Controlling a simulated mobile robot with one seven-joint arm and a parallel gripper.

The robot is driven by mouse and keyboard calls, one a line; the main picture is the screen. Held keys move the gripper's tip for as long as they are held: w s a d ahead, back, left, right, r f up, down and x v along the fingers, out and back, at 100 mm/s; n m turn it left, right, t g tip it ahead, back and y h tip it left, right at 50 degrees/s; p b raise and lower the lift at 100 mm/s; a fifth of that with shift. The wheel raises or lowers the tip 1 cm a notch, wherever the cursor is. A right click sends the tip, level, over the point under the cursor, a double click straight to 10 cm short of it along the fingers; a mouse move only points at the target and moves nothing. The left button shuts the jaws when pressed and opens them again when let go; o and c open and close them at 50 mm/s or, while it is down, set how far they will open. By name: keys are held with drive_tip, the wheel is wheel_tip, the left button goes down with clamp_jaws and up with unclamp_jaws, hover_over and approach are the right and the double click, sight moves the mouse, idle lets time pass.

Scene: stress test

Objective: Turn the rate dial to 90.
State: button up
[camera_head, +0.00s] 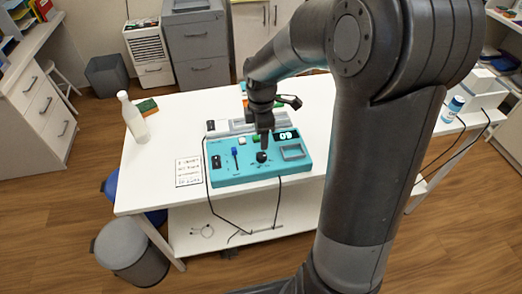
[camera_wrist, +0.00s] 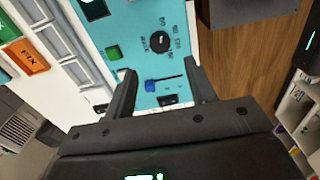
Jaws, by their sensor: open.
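The rate dial, a round black knob (camera_wrist: 159,42), sits on the teal panel (camera_wrist: 98,32) with small printed marks around it, too blurred to read. It also shows in the head view as a black knob (camera_head: 261,157) just below my gripper (camera_head: 264,146). The display (camera_head: 287,135) has lit digits that look like 09, but I cannot be sure. In the wrist view my gripper (camera_wrist: 159,72) is open and empty. Its fingers are apart, with the dial beyond the tips and roughly in line with the gap. No contact with the dial shows.
A blue-tipped lever (camera_wrist: 165,84) lies between the fingers in the wrist view. A green button (camera_wrist: 113,53) is near the dial. A printed card (camera_head: 188,171) lies left of the panel; a white bottle (camera_head: 132,118) stands at the table's left. Cables hang off the front edge.

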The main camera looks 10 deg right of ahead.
sight(261, 155)
wheel_tip(261, 155, down, 8)
drive_tip(key=shift+f, duration=0.25)
drive_tip(key=shift+c, duration=0.5)
drive_tip(key=c, duration=0.9)
drive_tip(key=shift+m, duration=0.4)
drive_tip(key=m, duration=0.3)
drive_tip(key=shift+m, duration=2.5)
